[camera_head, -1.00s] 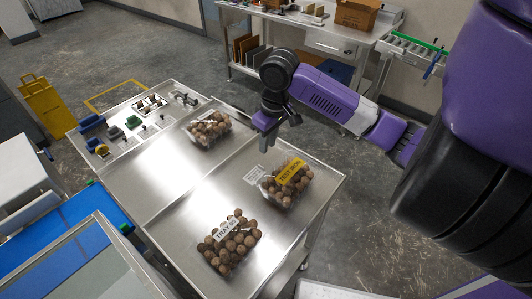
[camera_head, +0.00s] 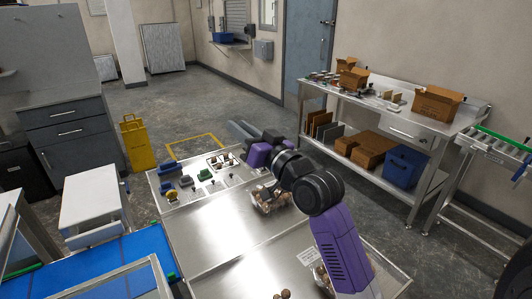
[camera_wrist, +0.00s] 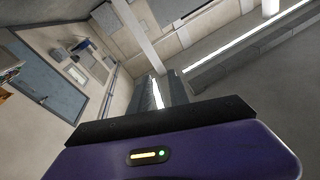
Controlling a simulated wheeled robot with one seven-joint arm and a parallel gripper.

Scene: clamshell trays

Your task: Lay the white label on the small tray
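A white label (camera_head: 308,255) lies flat on the steel table, left of a clear tray of brown balls (camera_head: 323,276) that my arm partly covers. Another clear tray of brown balls (camera_head: 271,200) sits further back, partly behind my wrist. A third tray shows only a few balls (camera_head: 283,295) at the bottom edge. I cannot tell for sure which is the small tray. My gripper (camera_head: 240,129) is raised above the table's back, its fingers pointing away from the trays. In the wrist view its fingers (camera_wrist: 161,92) stand apart with a narrow empty gap.
The steel table (camera_head: 215,225) has clear surface left of the trays. Blue, green and yellow small items (camera_head: 187,181) stand at its back left. A blue conveyor (camera_head: 120,262) runs at the lower left. A workbench (camera_head: 400,120) with boxes stands at the back right.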

